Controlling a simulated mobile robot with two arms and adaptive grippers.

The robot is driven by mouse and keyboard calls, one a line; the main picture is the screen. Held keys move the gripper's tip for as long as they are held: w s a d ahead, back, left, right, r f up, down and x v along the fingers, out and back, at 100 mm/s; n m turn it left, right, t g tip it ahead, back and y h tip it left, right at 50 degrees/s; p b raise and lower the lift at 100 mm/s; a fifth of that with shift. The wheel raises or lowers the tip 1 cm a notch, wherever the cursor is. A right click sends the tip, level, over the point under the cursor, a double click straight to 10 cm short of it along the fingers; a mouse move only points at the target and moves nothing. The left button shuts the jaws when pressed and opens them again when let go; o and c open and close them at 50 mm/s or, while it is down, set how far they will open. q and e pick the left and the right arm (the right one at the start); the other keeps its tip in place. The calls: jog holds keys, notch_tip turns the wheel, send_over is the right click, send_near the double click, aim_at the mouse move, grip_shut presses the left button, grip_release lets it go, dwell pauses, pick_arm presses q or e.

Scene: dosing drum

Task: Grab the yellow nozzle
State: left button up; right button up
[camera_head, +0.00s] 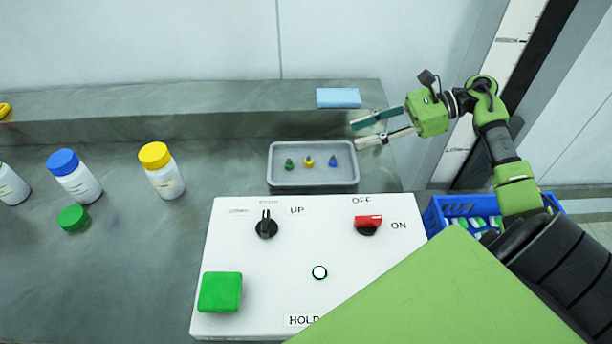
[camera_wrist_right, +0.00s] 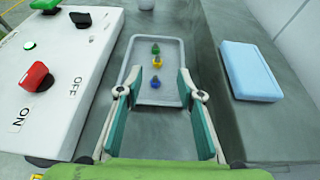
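The yellow nozzle (camera_head: 308,161) stands in the middle of the grey tray (camera_head: 283,149), between a green nozzle (camera_head: 289,163) on its left and a blue nozzle (camera_head: 333,160) on its right. In the right wrist view the yellow nozzle (camera_wrist_right: 156,61) shows beyond the fingertips, with the blue nozzle (camera_wrist_right: 155,84) nearer and the green one (camera_wrist_right: 155,47) farther. My right gripper (camera_head: 356,135) is open and empty, to the right of the tray and apart from the nozzles. It also shows in the right wrist view (camera_wrist_right: 157,91). My left gripper is not in view.
A white control box (camera_head: 270,285) with switches and a green button stands in front of the tray. A blue block (camera_head: 338,98) lies behind it. White bottles with blue (camera_head: 75,176) and yellow (camera_head: 161,171) caps stand left. A blue crate (camera_head: 433,222) is at right.

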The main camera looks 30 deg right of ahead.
notch_tip(320, 180, down, 2)
jog(key=shift+f+b, duration=0.15)
jog(key=shift+b, duration=0.4)
jog(key=p, duration=0.3)
send_near(309, 158)
jog(key=x, duration=0.4)
jog(key=shift+w+f, duration=0.3)
jog(key=shift+w, duration=0.2)
jog(key=shift+w+a+f, duration=0.1)
jog(key=shift+w+a, duration=0.1)
jog(key=shift+a, duration=0.3)
jog(key=p+x, duration=0.2)
jog(key=x, duration=0.2)
jog(key=shift+a+f, duration=0.15)
jog(key=shift+a, duration=0.1)
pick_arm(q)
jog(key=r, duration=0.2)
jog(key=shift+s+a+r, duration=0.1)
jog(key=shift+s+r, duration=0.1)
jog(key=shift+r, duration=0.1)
pick_arm(e)
jog(key=c, duration=0.9)
